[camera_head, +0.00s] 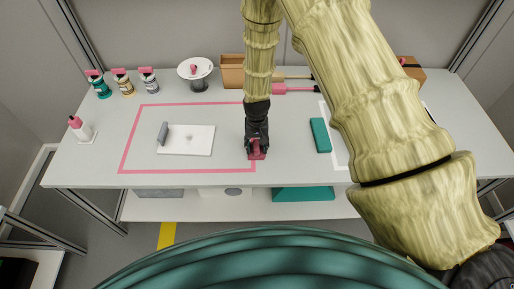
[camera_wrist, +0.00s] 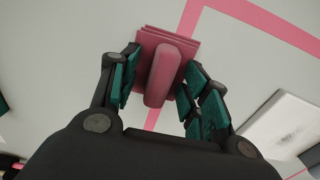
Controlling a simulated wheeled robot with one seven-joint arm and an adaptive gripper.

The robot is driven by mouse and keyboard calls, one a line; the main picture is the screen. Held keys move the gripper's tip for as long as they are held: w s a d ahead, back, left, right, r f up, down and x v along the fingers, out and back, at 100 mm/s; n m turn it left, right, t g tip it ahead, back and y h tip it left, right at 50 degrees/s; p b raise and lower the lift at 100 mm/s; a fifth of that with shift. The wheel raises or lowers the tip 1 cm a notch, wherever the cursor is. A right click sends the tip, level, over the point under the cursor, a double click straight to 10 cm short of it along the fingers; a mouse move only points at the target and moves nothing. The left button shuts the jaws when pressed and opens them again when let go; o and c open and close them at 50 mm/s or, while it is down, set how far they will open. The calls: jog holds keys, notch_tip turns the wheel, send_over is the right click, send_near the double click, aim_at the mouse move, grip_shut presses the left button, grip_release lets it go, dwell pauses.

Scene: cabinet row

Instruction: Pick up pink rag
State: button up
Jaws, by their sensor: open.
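The pink rag (camera_wrist: 150,43) shows in the wrist view as a folded stack with a lighter pink, rounded bar-like part on top. It lies on the white table by the pink outline. In the head view the rag (camera_head: 257,154) is small and dark pink, partly hidden behind my gripper (camera_head: 257,143). In the wrist view my gripper (camera_wrist: 160,88) is open. Its two teal-padded fingers stand on either side of the rag's raised bar. I cannot tell whether the pads touch it.
A white board with a grey handle (camera_head: 190,140) lies left inside the pink outline. A teal block (camera_head: 320,135) lies to the right. Several bottles (camera_head: 122,85), a round white-topped container (camera_head: 195,70) and a cardboard box (camera_head: 232,72) stand at the back. The table's front edge is close.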

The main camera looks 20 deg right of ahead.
grip_shut()
jog(key=shift+r, duration=0.15)
dwell(0.4)
jog(key=shift+r+b, duration=0.8)
jog(key=shift+r, duration=0.15)
jog(key=s+a+r+b, duration=0.1)
jog(key=s+a+b, duration=0.1)
jog(key=s, duration=0.5)
jog(key=s+a+r+b, duration=0.1)
jog(key=s+b, duration=0.2)
jog(key=s, duration=0.5)
jog(key=shift+s+a+r, duration=0.3)
jog(key=shift+a+r, duration=0.05)
jog(key=shift+r, duration=0.05)
